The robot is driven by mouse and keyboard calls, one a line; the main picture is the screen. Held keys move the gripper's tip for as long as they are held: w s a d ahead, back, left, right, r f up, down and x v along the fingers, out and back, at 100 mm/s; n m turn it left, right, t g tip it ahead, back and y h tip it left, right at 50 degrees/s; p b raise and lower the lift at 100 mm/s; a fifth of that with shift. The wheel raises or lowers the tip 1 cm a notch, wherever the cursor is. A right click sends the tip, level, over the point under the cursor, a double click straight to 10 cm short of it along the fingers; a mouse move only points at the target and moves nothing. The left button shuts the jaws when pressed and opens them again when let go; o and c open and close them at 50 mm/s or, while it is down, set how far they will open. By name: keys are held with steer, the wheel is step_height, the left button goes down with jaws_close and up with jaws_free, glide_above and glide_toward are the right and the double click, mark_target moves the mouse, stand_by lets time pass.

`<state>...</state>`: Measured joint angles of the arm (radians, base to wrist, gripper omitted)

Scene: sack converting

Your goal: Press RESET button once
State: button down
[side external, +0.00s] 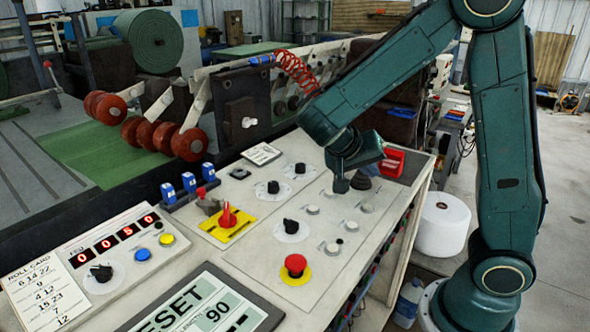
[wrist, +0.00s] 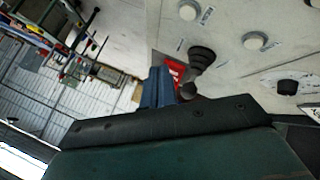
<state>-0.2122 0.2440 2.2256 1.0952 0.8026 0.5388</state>
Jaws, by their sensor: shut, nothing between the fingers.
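A large screen or placard (side external: 205,308) at the bottom of the side external view reads "ESET" and "90", its left part cut off. No button carries a RESET label that I can read. Several pale round buttons sit on the right panel, one (side external: 333,248) near the red mushroom button. Two pale buttons (wrist: 255,40) also show in the wrist view, their labels too small to read. A blue button (side external: 143,255) and a yellow button (side external: 167,239) are on the counter box. My gripper (side external: 341,187) is shut and empty, pointing down above the panel's far part, apart from the buttons.
A red mushroom button (side external: 295,265) on a yellow plate and a red rotary switch (side external: 228,216) stand up from the panel. Black knobs (side external: 291,226) are spread between. A black-booted lever (wrist: 200,57) and a red bin (side external: 393,162) are near my gripper.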

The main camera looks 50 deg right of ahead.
steer(key=shift+f, duration=3.25)
steer(key=shift+f, duration=0.8)
stand_by(0.6)
steer(key=shift+r, duration=0.1)
stand_by(0.3)
steer(key=shift+r, duration=0.75)
step_height(320, 180, up, 5)
stand_by(0.9)
steer(key=shift+s+r, duration=0.1)
stand_by(0.5)
